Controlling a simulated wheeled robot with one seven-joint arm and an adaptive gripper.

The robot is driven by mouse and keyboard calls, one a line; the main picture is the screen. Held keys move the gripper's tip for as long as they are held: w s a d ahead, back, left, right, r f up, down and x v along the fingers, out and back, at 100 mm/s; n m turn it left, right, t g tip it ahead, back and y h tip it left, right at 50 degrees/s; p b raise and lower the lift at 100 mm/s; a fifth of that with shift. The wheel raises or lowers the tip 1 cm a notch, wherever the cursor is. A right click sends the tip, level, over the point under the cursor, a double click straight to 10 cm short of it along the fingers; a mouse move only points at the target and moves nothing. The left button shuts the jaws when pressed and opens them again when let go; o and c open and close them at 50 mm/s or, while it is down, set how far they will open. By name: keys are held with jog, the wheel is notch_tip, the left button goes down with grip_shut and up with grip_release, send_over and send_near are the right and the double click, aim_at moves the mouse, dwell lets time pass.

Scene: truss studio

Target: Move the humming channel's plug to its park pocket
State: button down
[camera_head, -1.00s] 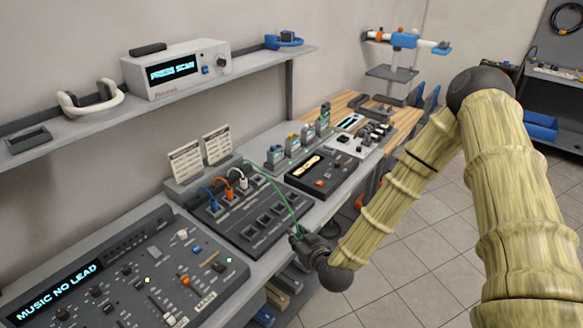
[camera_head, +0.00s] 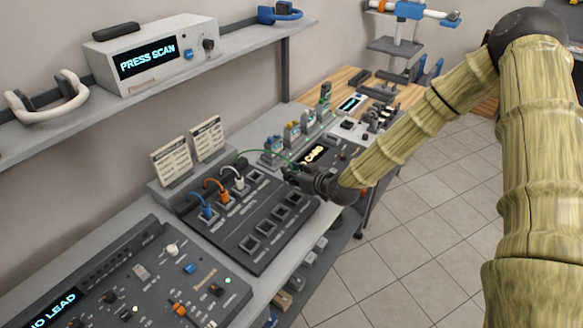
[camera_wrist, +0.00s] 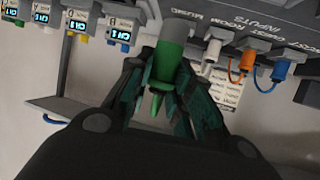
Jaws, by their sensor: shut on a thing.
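My gripper (camera_head: 294,176) is shut on a green plug (camera_wrist: 167,62), which shows between the fingers in the wrist view with a grey upper part. In the head view the plug is mostly hidden by the gripper. A green cable (camera_head: 258,152) runs from the back of the patch panel (camera_head: 272,258) toward the gripper. White (camera_head: 240,184), orange (camera_head: 224,197) and blue (camera_head: 206,213) plugs stand in the panel's input row. Several square pockets (camera_head: 249,243) line its front half and look empty. My gripper is above the panel's far right end.
A mixing console (camera_head: 150,285) lies at the near left, its display partly reading "NO LEAD". A scanner box (camera_head: 150,55) reading "PRESS SCAN" stands on the shelf (camera_head: 60,127). Two printed cards (camera_head: 171,162) stand behind the panel. A dark device (camera_head: 335,155) lies beyond the gripper.

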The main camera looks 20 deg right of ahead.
jog(key=f, duration=0.1)
jog(key=f+b, duration=0.2)
jog(key=f, duration=0.1)
jog(key=shift+s+d, duration=0.15)
jog(key=shift+d, duration=0.15)
jog(key=shift+s+d+f+b, duration=0.1)
jog(key=shift+s+f+b, duration=0.2)
jog(key=shift+s+b, duration=0.05)
jog(key=shift+f, duration=0.15)
jog(key=shift+w+f, duration=0.2)
jog(key=shift+f, duration=0.1)
jog(key=shift+s+r, duration=0.1)
jog(key=shift+r, duration=0.05)
jog(key=shift+s, duration=0.1)
jog(key=shift+f+b, duration=0.65)
jog(key=shift+b, duration=0.2)
dwell(0.9)
